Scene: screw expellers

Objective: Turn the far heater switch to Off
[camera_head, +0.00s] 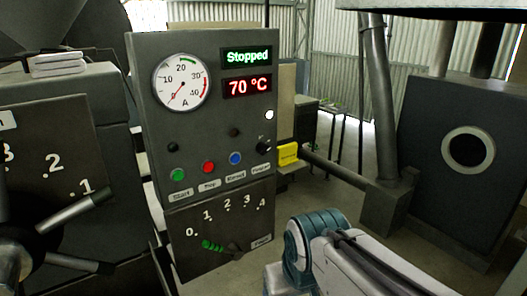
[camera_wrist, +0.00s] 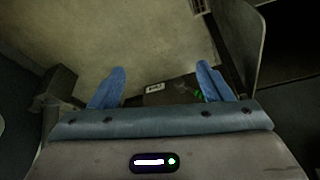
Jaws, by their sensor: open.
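A grey control panel (camera_head: 215,130) stands in the middle of the head view. On its right side is a small black rotary knob (camera_head: 263,147), with a label below it too small to read surely; it may be the heater switch. Its setting cannot be read. The temperature display (camera_head: 247,86) reads 70 °C and the one above reads Stopped. My gripper (camera_wrist: 160,67) shows in the wrist view with its two blue fingers wide apart and nothing held. Beyond the fingers are a dark surface with a small white label (camera_wrist: 154,87) and a green spot. The gripper is hidden in the head view.
Green, red and blue buttons (camera_head: 208,167) sit left of the knob. A lower dial (camera_head: 236,249) is numbered 0 to 4. A yellow box (camera_head: 288,153) and a pipe lie just right of the panel. A large machine (camera_head: 447,190) stands at the right. Some floor between is open.

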